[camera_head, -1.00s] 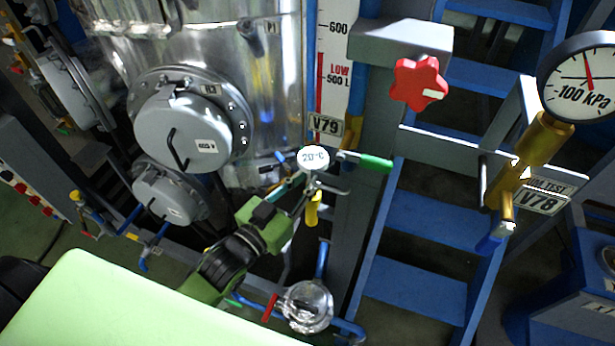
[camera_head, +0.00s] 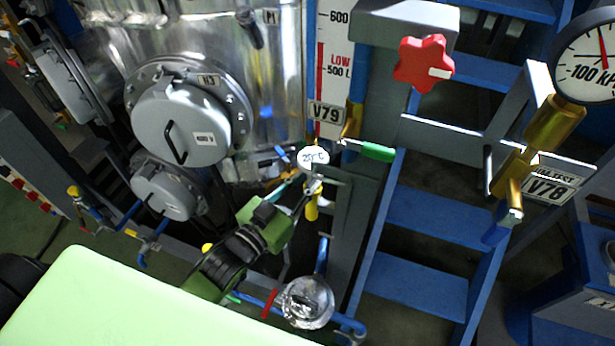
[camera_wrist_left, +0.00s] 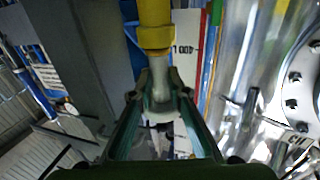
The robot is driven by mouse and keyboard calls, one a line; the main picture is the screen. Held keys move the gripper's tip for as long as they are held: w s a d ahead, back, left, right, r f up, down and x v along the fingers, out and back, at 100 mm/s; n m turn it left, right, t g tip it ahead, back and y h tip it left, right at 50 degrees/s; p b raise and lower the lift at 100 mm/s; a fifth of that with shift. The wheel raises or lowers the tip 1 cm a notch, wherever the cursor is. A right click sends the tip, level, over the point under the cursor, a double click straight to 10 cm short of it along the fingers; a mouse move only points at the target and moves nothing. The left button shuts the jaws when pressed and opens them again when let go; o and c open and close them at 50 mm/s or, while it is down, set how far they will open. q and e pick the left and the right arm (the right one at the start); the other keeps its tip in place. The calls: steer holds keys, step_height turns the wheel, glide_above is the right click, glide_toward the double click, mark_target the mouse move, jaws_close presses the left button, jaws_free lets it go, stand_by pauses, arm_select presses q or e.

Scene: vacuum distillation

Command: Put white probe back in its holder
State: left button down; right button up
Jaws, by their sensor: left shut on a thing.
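The white probe's round head (camera_head: 313,157), reading about 20°C, shows in the middle of the head view. A yellow part (camera_head: 311,207) hangs just below it; it also shows at the top of the left wrist view (camera_wrist_left: 155,28). My left gripper (camera_head: 312,185) reaches up from the lower left, just under the round head. In the left wrist view its fingertips (camera_wrist_left: 158,100) are shut around a pale grey stem (camera_wrist_left: 158,78) below the yellow part. The fingers hide part of the stem. I cannot make out the holder for sure. My right gripper is not in view.
A steel tank (camera_head: 215,60) with a grey flanged cover (camera_head: 180,125) stands behind at left. A green-handled valve (camera_head: 370,150), a red knob (camera_head: 423,63) and a pressure gauge (camera_head: 590,65) are at right. A round glass vessel (camera_head: 307,302) and blue pipes lie below the gripper.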

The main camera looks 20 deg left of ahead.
arm_select(q)
steer(key=c, duration=1.9)
jaws_free()
steer(key=shift+s, duration=0.1)
steer(key=shift+s+a+f, duration=0.1)
steer(key=shift+s, duration=0.2)
steer(key=v, duration=1.1)
steer(key=shift+s+a, duration=0.1)
